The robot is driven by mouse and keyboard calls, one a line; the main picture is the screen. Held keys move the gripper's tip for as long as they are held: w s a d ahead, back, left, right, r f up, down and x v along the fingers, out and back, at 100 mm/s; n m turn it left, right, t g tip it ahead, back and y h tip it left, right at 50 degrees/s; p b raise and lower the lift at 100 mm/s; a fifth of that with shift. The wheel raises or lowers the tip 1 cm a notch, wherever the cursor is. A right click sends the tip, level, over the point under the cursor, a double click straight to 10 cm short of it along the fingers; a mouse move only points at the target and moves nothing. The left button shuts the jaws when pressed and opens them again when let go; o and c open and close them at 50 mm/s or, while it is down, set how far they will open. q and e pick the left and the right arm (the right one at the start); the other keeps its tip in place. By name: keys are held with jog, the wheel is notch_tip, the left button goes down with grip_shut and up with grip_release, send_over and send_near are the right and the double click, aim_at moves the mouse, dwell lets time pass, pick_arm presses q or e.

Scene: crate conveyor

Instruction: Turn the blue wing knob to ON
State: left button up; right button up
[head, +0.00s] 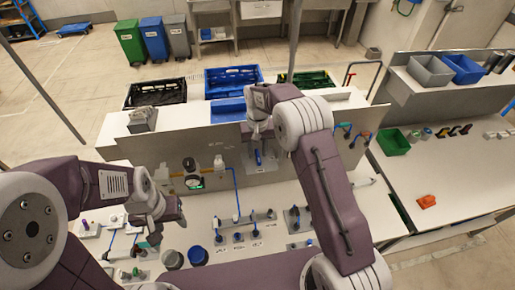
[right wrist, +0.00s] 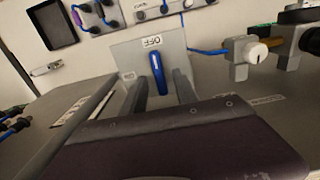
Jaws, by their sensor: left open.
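The blue wing knob (head: 258,157) is on a grey plate on the upright panel, below my right gripper (head: 259,138) in the head view. In the right wrist view the knob (right wrist: 158,74) is long and narrow, in line with the upside-down OFF label (right wrist: 152,42). A small label (right wrist: 128,76), perhaps ON, sits to its left. My right gripper (right wrist: 160,84) is open, with one finger on each side of the knob's near end. Small gaps show; contact is unclear. My left gripper (head: 154,232) is open and empty above the left bench.
A white knob fixture (right wrist: 250,55) is nearby.

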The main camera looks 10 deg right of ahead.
jog(key=shift+f, duration=0.25)
jog(key=shift+s+r, duration=0.15)
jog(key=shift+s, duration=0.45)
jog(key=shift+c, duration=0.8)
jog(key=c, duration=0.5)
grip_shut()
pick_arm(q)
jog(key=shift+s+r, duration=0.25)
jog(key=shift+s, duration=0.3)
